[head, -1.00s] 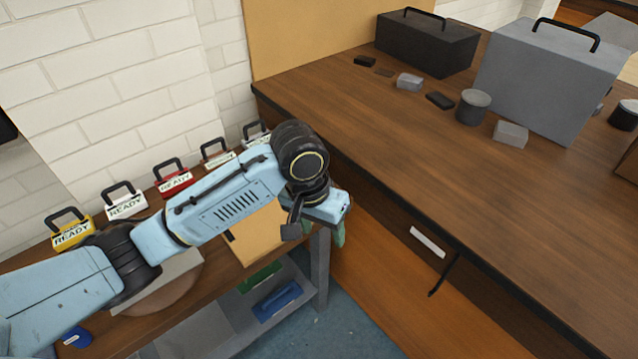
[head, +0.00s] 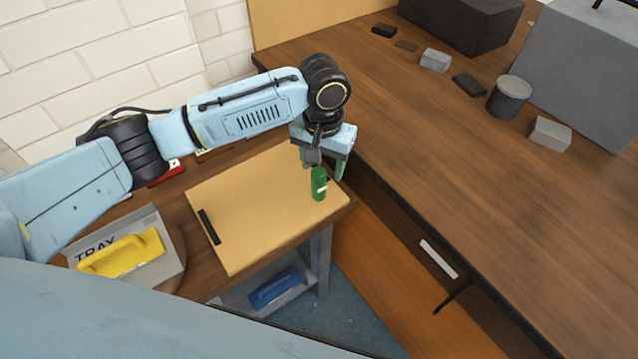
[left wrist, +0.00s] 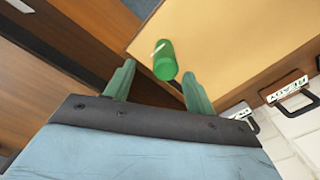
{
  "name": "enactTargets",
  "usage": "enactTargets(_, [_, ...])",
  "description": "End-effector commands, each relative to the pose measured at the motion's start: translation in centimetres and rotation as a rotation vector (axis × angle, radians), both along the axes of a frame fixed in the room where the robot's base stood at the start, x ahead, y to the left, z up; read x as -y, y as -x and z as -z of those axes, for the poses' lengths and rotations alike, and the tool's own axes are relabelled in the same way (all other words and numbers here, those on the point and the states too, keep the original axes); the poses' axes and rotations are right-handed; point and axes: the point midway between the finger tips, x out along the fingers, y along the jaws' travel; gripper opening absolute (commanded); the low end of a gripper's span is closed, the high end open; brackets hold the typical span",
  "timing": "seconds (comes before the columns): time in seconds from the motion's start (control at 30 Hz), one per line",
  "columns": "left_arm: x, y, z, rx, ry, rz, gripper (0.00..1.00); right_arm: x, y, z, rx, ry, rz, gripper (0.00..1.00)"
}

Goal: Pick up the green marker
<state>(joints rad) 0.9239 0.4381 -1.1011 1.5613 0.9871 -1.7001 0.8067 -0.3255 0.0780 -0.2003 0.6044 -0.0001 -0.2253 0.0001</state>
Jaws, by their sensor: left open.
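The green marker (head: 319,187) is a short green cylinder with a small white mark, at the right end of the tan board (head: 262,205) on the low bench. My left gripper (head: 324,168) points down with green fingers and is open just above and behind the marker. In the left wrist view the marker (left wrist: 164,64) shows near the fingertips, ahead of the gap between the fingers (left wrist: 157,72), with nothing held. Whether a finger touches it I cannot tell. My right gripper is not in view.
A tray (head: 172,280) with a yellow handled object (head: 124,254) is at lower left. A black bar (head: 209,226) lies on the board. The higher wooden counter (head: 460,190) is close on the right, with a grey can (head: 508,97) and several blocks and boxes.

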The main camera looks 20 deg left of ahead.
Motion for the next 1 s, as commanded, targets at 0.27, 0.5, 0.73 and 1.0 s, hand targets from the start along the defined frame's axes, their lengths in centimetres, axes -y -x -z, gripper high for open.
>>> enactTargets(0.27, [-0.6,0.2,2.8,-0.001,-0.002,-0.001,0.55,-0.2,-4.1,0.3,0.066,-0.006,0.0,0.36])
enactTargets(0.5, [-0.8,0.2,5.6,0.0,-0.001,0.002,0.55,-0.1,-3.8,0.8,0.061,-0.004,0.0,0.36])
enactTargets(0.73, [-0.8,0.2,5.7,0.001,0.0,0.002,0.55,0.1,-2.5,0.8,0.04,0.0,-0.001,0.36])
enactTargets(1.0, [-0.8,0.2,5.6,0.001,0.0,0.002,0.22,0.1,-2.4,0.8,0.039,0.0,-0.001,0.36])
